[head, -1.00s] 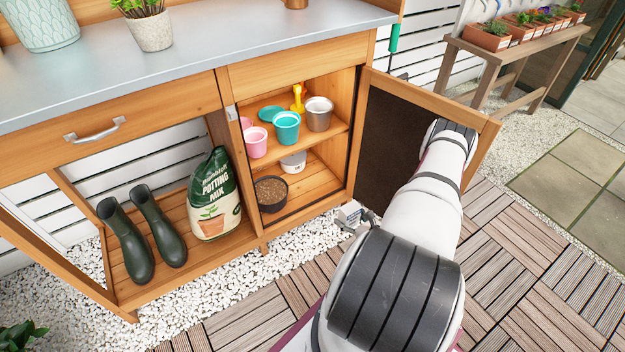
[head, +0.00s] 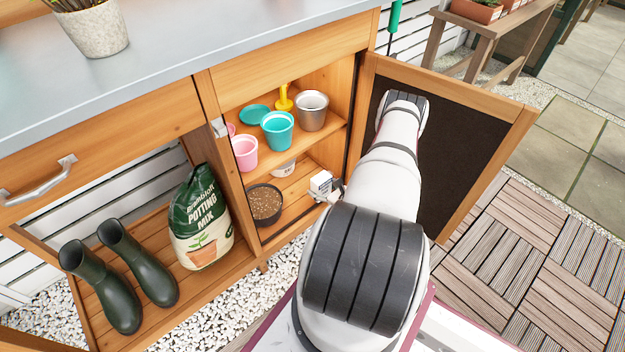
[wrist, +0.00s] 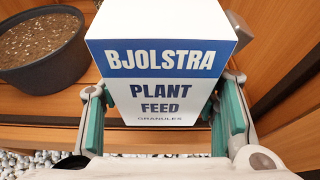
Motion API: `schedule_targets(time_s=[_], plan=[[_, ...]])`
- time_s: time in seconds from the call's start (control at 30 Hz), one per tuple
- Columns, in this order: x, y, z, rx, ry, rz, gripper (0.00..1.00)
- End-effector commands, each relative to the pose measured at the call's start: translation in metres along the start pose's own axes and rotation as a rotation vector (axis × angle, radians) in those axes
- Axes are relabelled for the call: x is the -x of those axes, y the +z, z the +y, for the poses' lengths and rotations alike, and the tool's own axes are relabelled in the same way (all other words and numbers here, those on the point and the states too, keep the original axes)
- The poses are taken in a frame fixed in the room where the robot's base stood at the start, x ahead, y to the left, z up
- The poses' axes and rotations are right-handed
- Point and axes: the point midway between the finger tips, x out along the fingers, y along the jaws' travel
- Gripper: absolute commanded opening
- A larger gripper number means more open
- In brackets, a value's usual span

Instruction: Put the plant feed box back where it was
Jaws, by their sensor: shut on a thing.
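The plant feed box (wrist: 160,75) is white with a blue band and fills the middle of the wrist view. My gripper (wrist: 165,115) is shut on it, one finger on each side. In the head view the box (head: 321,183) is small, at the right front of the cabinet's lower compartment, and my gripper (head: 334,192) is partly hidden by my arm. I cannot tell whether the box touches the shelf.
A white tub (head: 284,169) sits further back on the lower shelf. The open door (head: 465,140) is at the right. A potting mix bag (head: 201,220) stands left.

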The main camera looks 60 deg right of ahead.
Motion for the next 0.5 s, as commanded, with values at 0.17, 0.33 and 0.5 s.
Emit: schedule_targets(time_s=[0.17, 0.33, 0.5], plan=[[-0.04, 0.009, -0.019, 0.005, 0.001, -0.003, 0.2], [-0.065, 0.017, -0.032, 0.003, 0.001, -0.001, 0.2], [-0.073, 0.02, -0.037, 0.001, 0.001, -0.001, 0.2]])
